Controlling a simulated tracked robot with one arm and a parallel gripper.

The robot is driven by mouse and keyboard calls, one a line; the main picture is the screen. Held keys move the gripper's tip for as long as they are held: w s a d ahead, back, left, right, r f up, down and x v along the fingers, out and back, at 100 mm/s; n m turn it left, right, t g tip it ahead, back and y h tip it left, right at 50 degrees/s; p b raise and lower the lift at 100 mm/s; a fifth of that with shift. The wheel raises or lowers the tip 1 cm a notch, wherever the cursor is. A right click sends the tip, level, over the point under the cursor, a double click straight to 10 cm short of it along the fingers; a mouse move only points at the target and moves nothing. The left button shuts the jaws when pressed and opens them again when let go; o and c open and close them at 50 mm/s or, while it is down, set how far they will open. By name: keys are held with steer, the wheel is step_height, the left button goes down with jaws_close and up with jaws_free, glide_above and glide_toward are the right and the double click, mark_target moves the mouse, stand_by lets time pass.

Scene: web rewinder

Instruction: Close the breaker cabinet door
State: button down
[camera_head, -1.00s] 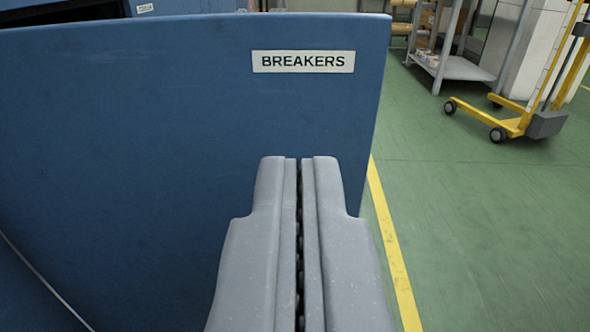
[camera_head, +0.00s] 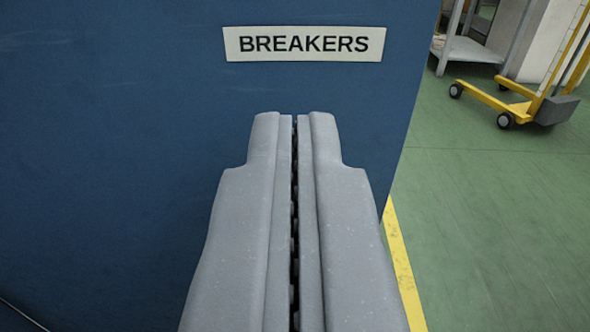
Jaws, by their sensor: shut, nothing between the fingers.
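The breaker cabinet door (camera_head: 110,150) is a large flat blue panel that fills the left and middle of the view. A white label (camera_head: 304,44) reading BREAKERS is near its upper right. The door's right edge slants down beside the green floor; its top edge is out of view. My gripper (camera_head: 295,118) is shut and empty, with its fingertips in front of the door just below the label. I cannot tell whether the tips touch the panel.
Green floor (camera_head: 500,220) lies open to the right, with a yellow line (camera_head: 400,265) running past the door's edge. A yellow wheeled lifter (camera_head: 520,100) and a grey shelf unit (camera_head: 465,50) stand at the upper right.

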mark_target(295, 66)
steer(key=shift+w+a+f+b, duration=0.1)
steer(key=shift+w+b, duration=0.4)
steer(key=shift+w, duration=1)
steer(key=shift+w+a+b, duration=0.1)
steer(key=shift+w+b, duration=0.4)
steer(key=shift+w, duration=0.95)
